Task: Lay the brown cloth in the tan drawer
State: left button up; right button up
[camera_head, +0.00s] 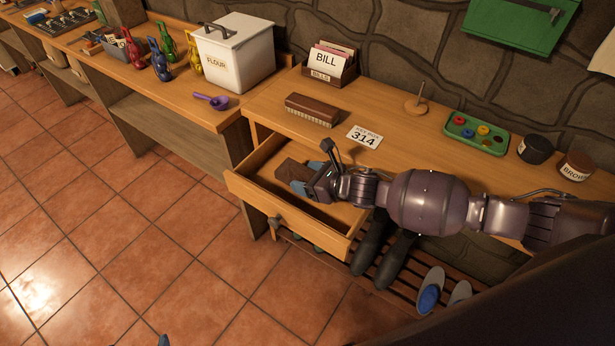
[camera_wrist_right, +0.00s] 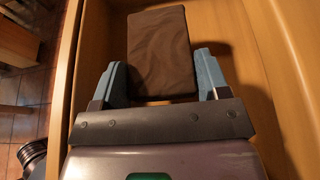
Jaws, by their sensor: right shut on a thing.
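The tan drawer (camera_head: 237,187) is pulled open from the bench in the head view; its wooden wall also shows in the right wrist view (camera_wrist_right: 272,50). The brown cloth (camera_head: 290,171) is a folded, flat rectangle inside the drawer's outline, toward its left part. My right gripper (camera_head: 308,181) reaches over the drawer from the right. In the right wrist view its blue-grey fingers (camera_wrist_right: 161,82) are on either side of the near end of the cloth (camera_wrist_right: 160,45), shut on it. I cannot tell whether the cloth touches the drawer floor. Only a blue tip of my left gripper (camera_head: 163,341) shows at the bottom edge.
On the bench above the drawer are a brush (camera_head: 312,110), a number card (camera_head: 364,137), a bill box (camera_head: 330,66), a spindle (camera_head: 416,104) and a green tray (camera_head: 473,135). Dark boots (camera_head: 385,250) stand on a rack below. The tiled floor at left is clear.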

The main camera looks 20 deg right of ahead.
jog(key=shift+f, duration=0.4)
jog(key=shift+f+b, duration=0.2)
jog(key=shift+b, duration=0.1)
jog(key=o, duration=0.9)
jog(key=shift+r, duration=0.1)
